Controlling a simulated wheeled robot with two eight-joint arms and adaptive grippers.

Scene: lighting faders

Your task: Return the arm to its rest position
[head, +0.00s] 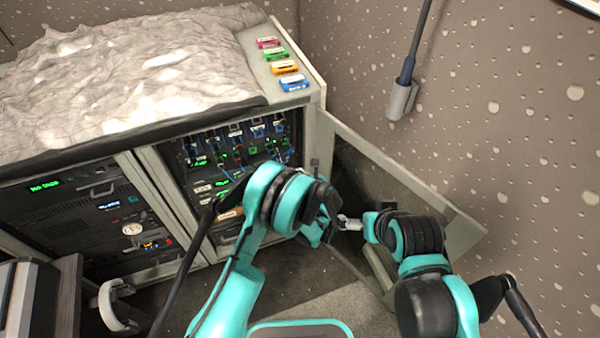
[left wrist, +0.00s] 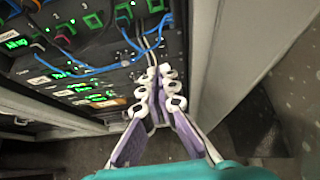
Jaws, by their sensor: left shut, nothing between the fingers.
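My left arm (head: 262,215), teal and black, reaches up from the bottom of the head view to the front of the open rack cabinet. Its gripper (head: 318,230) is partly hidden behind its own wrist there. In the left wrist view the left gripper (left wrist: 158,72) has purple and white fingers. Their tips are together with nothing between them, in front of the rack's cables and right edge. My right arm (head: 415,255) is bent at the lower right, its small grey gripper (head: 349,222) pointing left, close to the left wrist. Its finger state is too small to tell.
The rack bay (head: 235,155) holds panels with blue cables and green lights. Its open door (head: 440,205) stands behind both grippers. Coloured blocks (head: 285,67) lie on the cabinet top beside a crumpled grey cover (head: 130,70). A handset (head: 402,98) hangs on the dotted wall.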

